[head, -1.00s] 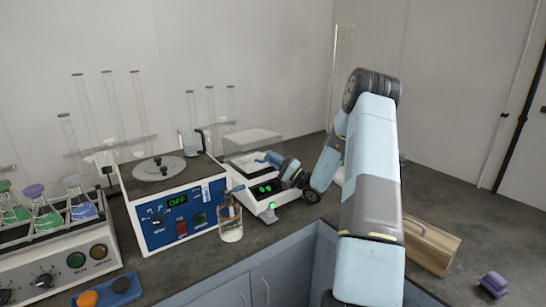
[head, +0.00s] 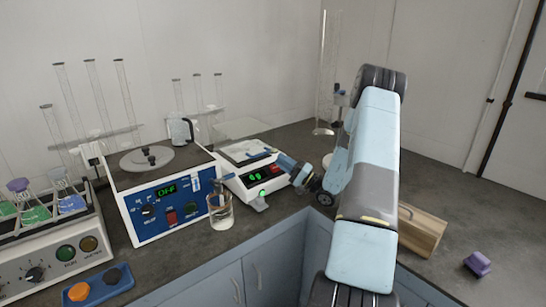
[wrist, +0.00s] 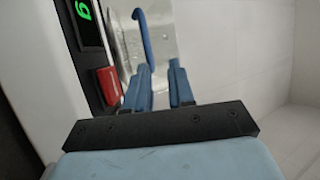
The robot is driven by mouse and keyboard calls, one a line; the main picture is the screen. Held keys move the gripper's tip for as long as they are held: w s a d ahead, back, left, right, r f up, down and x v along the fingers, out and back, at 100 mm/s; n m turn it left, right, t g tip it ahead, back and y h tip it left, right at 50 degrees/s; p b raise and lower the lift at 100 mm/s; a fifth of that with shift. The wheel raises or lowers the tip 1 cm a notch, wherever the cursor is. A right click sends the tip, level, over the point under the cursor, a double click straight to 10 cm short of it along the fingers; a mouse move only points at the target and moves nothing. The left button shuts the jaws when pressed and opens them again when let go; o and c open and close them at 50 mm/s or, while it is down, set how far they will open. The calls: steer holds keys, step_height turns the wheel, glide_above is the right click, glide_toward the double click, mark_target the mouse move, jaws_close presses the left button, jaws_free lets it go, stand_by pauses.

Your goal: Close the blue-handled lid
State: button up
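The blue handle (wrist: 143,36) is a curved bar on a pale, shiny surface in the wrist view, just beyond my gripper's fingertips. My gripper (wrist: 161,72) has its two blue fingers apart with a gap between them. The handle lies in line with the left finger; I cannot tell whether they touch. In the head view my gripper (head: 279,157) is at the right of the white device (head: 232,186) with a green display. A pale, see-through panel, apparently the lid (head: 240,128), shows behind that device's top plate. Its exact angle is unclear.
Glass cylinders (head: 100,95) stand behind. A wooden box (head: 422,232) and a purple object (head: 477,263) lie right. The counter's front edge has an inner corner.

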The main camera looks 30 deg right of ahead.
steer(key=shift+v, duration=1.05)
steer(key=shift+a+r, duration=0.1)
steer(key=shift+r, duration=0.05)
steer(key=s+a+r+n+g, duration=0.35)
steer(key=a+r+g, duration=0.2)
steer(key=a, duration=0.25)
steer(key=s+a+r+n+g, duration=0.2)
steer(key=s+a+r+g, duration=0.25)
steer(key=a+g, duration=0.2)
steer(key=s+a+r+n+g, duration=0.3)
steer(key=s+a+r+g, duration=0.2)
steer(key=a, duration=0.3)
steer(key=s+a+r+g+h, duration=0.1)
steer(key=s+a+r+h, duration=0.2)
steer(key=s+h, duration=0.65)
steer(key=s+d+r+t+h, duration=0.2)
steer(key=s+r, duration=0.1)
steer(key=s, duration=0.3)
steer(key=s+d+r+t+h, duration=0.2)
steer(key=s+r+t, duration=0.1)
steer(key=s, duration=0.4)
steer(key=shift+s+r+h, duration=0.15)
steer(key=shift+s+h, duration=0.1)
steer(key=shift+h, duration=0.1)
